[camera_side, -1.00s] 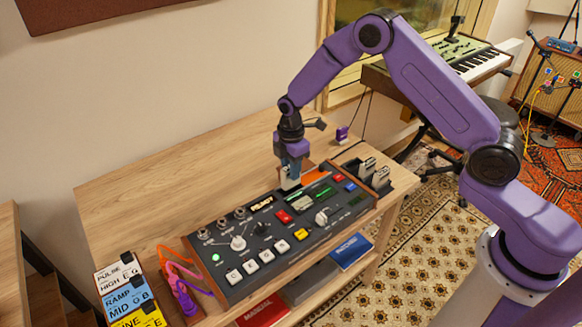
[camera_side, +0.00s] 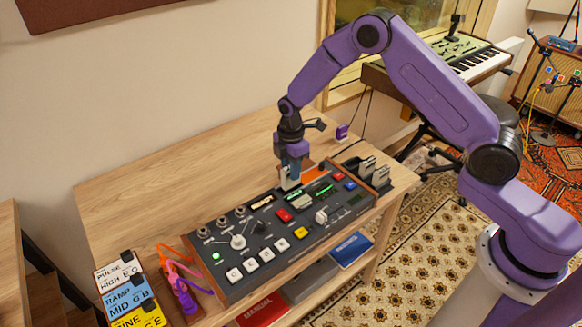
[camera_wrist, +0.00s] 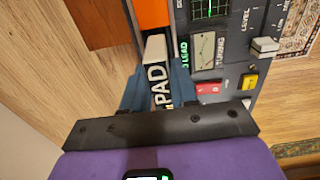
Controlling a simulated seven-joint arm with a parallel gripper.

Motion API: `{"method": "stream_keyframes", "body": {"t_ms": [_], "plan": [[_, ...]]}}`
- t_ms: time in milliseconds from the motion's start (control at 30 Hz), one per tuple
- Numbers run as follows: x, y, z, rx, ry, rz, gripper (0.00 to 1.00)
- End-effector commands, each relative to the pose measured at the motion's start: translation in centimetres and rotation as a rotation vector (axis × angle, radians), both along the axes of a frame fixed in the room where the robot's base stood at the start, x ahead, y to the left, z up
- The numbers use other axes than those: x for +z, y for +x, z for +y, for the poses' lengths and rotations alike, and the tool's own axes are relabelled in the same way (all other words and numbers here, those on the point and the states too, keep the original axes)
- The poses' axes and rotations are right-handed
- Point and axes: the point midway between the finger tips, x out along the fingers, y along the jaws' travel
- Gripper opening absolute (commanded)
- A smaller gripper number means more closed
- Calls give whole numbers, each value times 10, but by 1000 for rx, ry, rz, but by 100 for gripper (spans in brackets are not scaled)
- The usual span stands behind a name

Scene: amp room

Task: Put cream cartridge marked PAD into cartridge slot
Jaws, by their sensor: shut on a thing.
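The cream cartridge marked PAD (camera_wrist: 156,78) is between the fingers of my gripper (camera_wrist: 160,95), with its black lettering facing the wrist camera. In the side view my gripper (camera_side: 291,164) points down and is shut on the cartridge (camera_side: 289,182) at the back edge of the dark console (camera_side: 240,275). The cartridge's lower end meets the console's top there. The cartridge slot is hidden under the cartridge and fingers, so I cannot tell how deep the cartridge sits. An orange piece (camera_wrist: 152,13) lies just beyond the cartridge.
The console carries knobs, coloured buttons and lit displays (camera_side: 319,190). A dark holder with pale cartridges (camera_side: 367,165) stands to its right. Purple and orange cables (camera_side: 183,288) and labelled blocks (camera_side: 128,297) are at left.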

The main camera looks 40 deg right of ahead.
Motion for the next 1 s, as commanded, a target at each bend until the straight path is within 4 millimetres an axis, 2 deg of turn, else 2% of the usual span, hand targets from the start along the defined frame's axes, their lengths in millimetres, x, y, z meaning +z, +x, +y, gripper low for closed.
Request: {"method": "stream_keyframes", "body": {"t_ms": [1000], "plan": [[-11, 0, 0, 0, 0, -1, 0]]}}
